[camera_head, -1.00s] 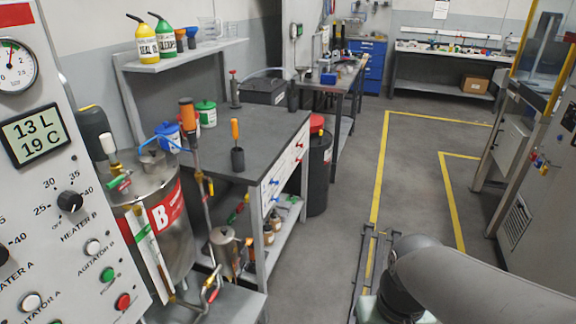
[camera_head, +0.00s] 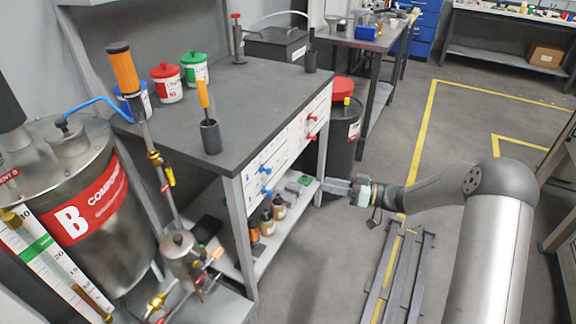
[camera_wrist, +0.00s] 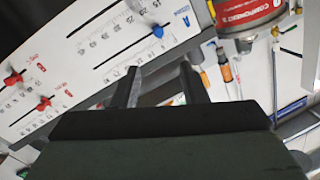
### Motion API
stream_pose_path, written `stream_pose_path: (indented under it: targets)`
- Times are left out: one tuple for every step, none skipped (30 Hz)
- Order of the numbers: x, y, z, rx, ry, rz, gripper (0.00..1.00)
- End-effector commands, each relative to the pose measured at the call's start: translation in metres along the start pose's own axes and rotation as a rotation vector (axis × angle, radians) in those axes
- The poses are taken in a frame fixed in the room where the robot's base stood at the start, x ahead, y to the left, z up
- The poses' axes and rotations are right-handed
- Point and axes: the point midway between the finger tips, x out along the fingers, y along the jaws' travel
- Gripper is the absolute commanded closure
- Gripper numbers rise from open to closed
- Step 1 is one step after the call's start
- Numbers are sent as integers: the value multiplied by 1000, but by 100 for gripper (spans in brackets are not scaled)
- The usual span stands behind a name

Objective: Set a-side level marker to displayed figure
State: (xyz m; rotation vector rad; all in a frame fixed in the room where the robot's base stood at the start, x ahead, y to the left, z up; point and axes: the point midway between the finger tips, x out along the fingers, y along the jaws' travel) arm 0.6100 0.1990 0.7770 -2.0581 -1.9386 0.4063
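A white slider panel (camera_head: 287,150) is on the side of the grey workbench, with blue knobs (camera_head: 265,169) at its left part and red knobs (camera_head: 311,118) at its right part. In the wrist view the panel (camera_wrist: 100,50) shows printed scales with slots and a blue "A" mark. A blue knob (camera_wrist: 157,31) sits beside the mark, with red knobs (camera_wrist: 43,103) at left. The exact readings are too small to tell. My gripper (camera_head: 338,187) is to the right of the panel, apart from it. In the wrist view its fingers (camera_wrist: 160,83) are spread with nothing between.
The component B tank (camera_head: 75,205) stands at left, with a green band on its level scale. A black drum (camera_head: 345,130) with a red lid stands behind my gripper. Bottles (camera_head: 268,222) are on the bench's lower shelf.

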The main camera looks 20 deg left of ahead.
Motion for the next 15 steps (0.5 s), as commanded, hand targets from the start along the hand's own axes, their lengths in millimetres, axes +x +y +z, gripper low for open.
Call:
stream_pose_path:
  targets:
    - [2,3,1,-9,13,2,61]
    - [3,4,0,-13,17,3,61]
    - [6,4,0,-16,18,3,61]
    - [9,3,-1,-16,17,2,61]
    - [13,3,-1,-16,17,2,61]
    - [19,3,-1,-15,16,2,61]
    - [25,3,-1,-15,15,2,61]
    - [30,3,-1,-15,14,1,61]
    - [39,2,-1,-15,14,0,61]
    - [45,2,-1,-15,14,0,61]
    - [52,3,-1,-15,14,1,61]
    - [61,2,-1,-14,13,0,61]
    - [67,2,-1,-14,13,1,61]
    - [74,2,-1,-14,13,0,61]
    - [83,2,-1,-14,12,1,61]
